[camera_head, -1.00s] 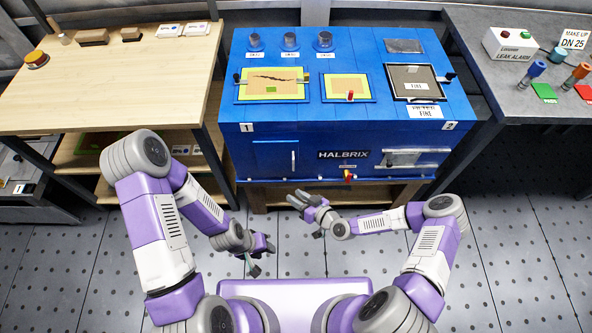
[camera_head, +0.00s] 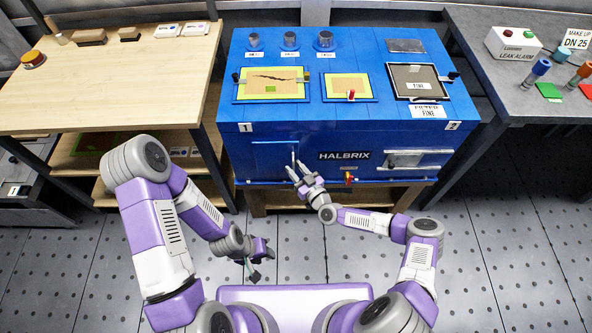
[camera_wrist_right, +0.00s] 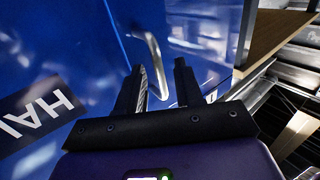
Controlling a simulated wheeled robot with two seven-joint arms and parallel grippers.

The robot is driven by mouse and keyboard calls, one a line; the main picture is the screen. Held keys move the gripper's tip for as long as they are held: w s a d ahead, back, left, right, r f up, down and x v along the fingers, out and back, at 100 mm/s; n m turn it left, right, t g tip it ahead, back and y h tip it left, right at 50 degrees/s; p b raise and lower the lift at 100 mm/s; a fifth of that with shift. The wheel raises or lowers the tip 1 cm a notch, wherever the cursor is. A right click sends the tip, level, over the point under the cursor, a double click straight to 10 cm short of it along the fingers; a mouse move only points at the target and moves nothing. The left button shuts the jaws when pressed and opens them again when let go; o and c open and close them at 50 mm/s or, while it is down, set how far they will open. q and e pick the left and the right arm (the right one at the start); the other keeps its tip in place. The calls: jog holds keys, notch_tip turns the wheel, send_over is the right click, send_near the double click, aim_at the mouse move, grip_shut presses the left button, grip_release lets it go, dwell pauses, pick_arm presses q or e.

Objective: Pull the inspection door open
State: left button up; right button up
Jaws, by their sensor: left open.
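The inspection door (camera_head: 272,160) is a small blue panel at the left of the blue cabinet's front. It looks closed, flush with the front. Its upright silver bar handle (camera_head: 293,157) sits near the door's right edge. My right gripper (camera_head: 298,170) is open right in front of the handle. In the right wrist view the fingers of my right gripper (camera_wrist_right: 160,85) are apart, and the handle (camera_wrist_right: 155,55) runs down towards the gap between them. Contact is not clear. My left gripper (camera_head: 257,262) hangs open and empty low in front of the cabinet.
The blue cabinet (camera_head: 345,130) stands between a wooden-topped bench (camera_head: 110,85) and a grey table (camera_head: 500,110).

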grip_shut()
dwell(1.4)
